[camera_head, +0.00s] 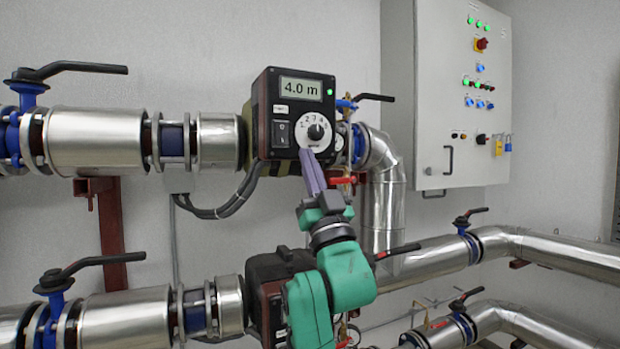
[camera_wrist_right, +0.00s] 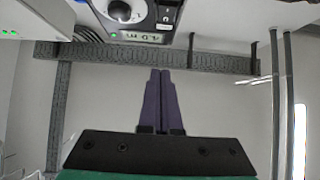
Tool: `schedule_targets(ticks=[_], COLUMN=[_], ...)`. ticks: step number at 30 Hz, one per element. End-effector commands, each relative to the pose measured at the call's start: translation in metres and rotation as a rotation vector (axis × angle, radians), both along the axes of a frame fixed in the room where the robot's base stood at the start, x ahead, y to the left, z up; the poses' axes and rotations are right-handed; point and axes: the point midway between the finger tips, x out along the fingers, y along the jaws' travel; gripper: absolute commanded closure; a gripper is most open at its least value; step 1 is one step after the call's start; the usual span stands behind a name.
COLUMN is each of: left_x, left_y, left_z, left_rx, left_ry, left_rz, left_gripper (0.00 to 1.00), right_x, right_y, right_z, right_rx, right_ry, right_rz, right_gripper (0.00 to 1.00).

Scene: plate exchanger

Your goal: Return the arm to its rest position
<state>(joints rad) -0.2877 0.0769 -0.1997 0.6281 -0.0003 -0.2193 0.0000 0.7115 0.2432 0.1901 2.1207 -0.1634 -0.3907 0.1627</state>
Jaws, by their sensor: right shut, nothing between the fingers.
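My right arm comes up from the bottom centre in the head view, with green links. My right gripper (camera_head: 307,153) has purple fingers, shut together and empty, pointing up at the lower front of the upper pump controller (camera_head: 292,112). Its fingertips overlap the area just below the white dial (camera_head: 315,130) in that view. The right wrist view shows the closed fingers (camera_wrist_right: 160,72) apart from the controller, whose dial (camera_wrist_right: 125,11) is at the top. The controller display reads "4.0 m" and a green light is lit. My left gripper is not in view.
Steel pipes (camera_head: 95,138) with black-handled valves run left of the controller. A bent pipe (camera_head: 384,205) stands just right of my gripper. A lower pump (camera_head: 268,290) sits partly behind my arm. A grey control cabinet (camera_head: 430,90) hangs on the wall at upper right.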

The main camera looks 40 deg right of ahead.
Motion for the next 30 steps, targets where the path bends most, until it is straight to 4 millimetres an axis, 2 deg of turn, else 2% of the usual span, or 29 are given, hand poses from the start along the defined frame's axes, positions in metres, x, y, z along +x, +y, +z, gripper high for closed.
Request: schedule_targets(ticks=[9,17,20,23,25,26,27,29,30], left_x=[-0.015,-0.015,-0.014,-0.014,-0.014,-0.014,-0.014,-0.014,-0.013], left_y=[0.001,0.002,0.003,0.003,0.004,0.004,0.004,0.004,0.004], left_z=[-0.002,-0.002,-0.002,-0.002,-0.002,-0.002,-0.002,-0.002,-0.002], left_rx=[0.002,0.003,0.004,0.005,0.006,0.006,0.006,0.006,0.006], left_ry=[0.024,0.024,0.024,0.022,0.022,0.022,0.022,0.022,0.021], left_rz=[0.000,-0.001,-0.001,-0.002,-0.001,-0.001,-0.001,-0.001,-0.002], left_gripper=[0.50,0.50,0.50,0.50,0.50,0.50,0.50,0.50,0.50], right_x=[-0.003,-0.003,0.006,0.043,0.083,0.100,0.122,0.150,0.166], right_y=[0.001,0.001,0.001,0.001,0.002,0.003,0.005,0.008,0.011], right_z=[-0.001,-0.001,-0.008,-0.040,-0.082,-0.104,-0.136,-0.188,-0.223], right_rx=[0.000,0.000,0.002,0.012,0.020,0.025,0.030,0.039,0.045], right_ry=[0.000,-0.001,0.020,0.119,0.232,0.287,0.362,0.472,0.544], right_rz=[0.000,0.000,0.004,0.017,0.032,0.040,0.050,0.064,0.073], right_gripper=[1.00,1.00,1.00,1.00,1.00,1.00,1.00,1.00,1.00])
